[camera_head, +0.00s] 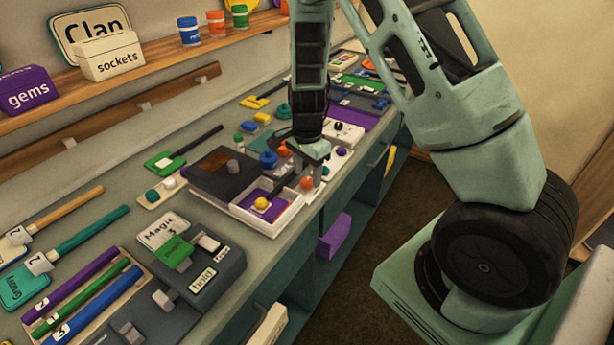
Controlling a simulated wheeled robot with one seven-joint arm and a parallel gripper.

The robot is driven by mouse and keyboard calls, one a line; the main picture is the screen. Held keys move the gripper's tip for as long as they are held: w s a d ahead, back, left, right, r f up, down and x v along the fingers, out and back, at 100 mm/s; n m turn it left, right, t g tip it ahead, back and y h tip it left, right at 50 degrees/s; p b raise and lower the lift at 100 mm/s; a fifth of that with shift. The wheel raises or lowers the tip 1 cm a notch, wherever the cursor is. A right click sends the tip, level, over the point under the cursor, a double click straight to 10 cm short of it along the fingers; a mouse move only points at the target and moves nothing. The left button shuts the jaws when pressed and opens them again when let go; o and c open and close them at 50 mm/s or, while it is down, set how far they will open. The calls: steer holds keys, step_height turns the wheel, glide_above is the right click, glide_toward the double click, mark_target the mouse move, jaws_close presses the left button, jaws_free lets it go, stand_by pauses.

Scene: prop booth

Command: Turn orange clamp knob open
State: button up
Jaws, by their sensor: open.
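An orange knob (307,183) sits at the right end of a white tray (262,225) near the front edge of the workbench. My gripper (314,176) points down right at this knob, with its fingers open. The fingers partly cover the area around the knob, and I cannot tell whether they touch it. A second orange piece (284,150) shows just behind, beside a blue knob (268,159); my gripper partly hides that area. I cannot tell from this view how far the orange knob is turned.
A yellow knob (261,203) stands in the purple part of the tray. A dark box (222,178) lies to its left. A white panel with dark knobs (343,132) is behind my gripper. A purple block (334,236) juts from the bench front.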

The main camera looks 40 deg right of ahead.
steer(key=shift+f, duration=1)
steer(key=c, duration=1)
